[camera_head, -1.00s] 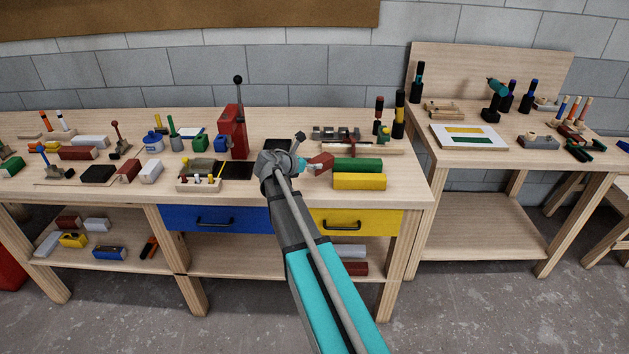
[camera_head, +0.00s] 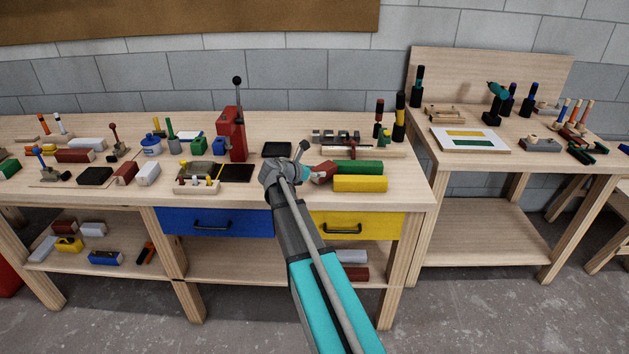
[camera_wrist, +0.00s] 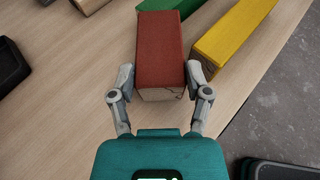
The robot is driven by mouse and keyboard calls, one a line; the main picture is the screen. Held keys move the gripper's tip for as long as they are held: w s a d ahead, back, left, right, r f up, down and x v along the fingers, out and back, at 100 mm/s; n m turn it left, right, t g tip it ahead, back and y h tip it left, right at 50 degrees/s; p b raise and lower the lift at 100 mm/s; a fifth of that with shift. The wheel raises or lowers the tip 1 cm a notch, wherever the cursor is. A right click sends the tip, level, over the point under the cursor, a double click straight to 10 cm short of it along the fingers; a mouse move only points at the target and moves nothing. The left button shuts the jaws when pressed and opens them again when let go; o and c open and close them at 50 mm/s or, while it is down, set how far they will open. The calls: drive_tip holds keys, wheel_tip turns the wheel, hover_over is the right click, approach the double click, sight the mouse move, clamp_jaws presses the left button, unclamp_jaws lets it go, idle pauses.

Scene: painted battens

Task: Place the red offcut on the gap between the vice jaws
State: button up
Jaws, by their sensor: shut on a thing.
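The red offcut (camera_head: 323,172) is a short block with a red top and bare wood end, beside the left ends of a green batten and a yellow batten. In the wrist view the offcut (camera_wrist: 161,50) lies between both fingers of my gripper (camera_wrist: 160,84). My gripper (camera_head: 311,175) is shut on it in the head view too. I cannot tell whether the offcut touches the bench. I cannot clearly make out the vice jaws; a row of grey metal pieces (camera_head: 335,137) stands behind the offcut.
The green batten (camera_head: 358,167) and yellow batten (camera_head: 360,184) lie close on the right. A black tray (camera_head: 277,149) is behind my wrist. A tall red tool (camera_head: 231,134) stands left of it. Bare bench (camera_head: 408,187) shows at the right end.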

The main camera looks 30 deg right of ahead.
drive_tip(key=shift+f+b, duration=0.55)
drive_tip(key=shift+f, duration=0.35)
drive_tip(key=shift+f, duration=0.15)
drive_tip(key=o, duration=1.2)
drive_tip(key=shift+r, duration=0.2)
drive_tip(key=shift+a+r, duration=0.1)
drive_tip(key=p+v, duration=0.4)
drive_tip(key=v, duration=0.7)
drive_tip(key=shift+s+a+r+p, duration=0.1)
drive_tip(key=shift+s+a+p, duration=0.1)
drive_tip(key=shift+a+p, duration=0.15)
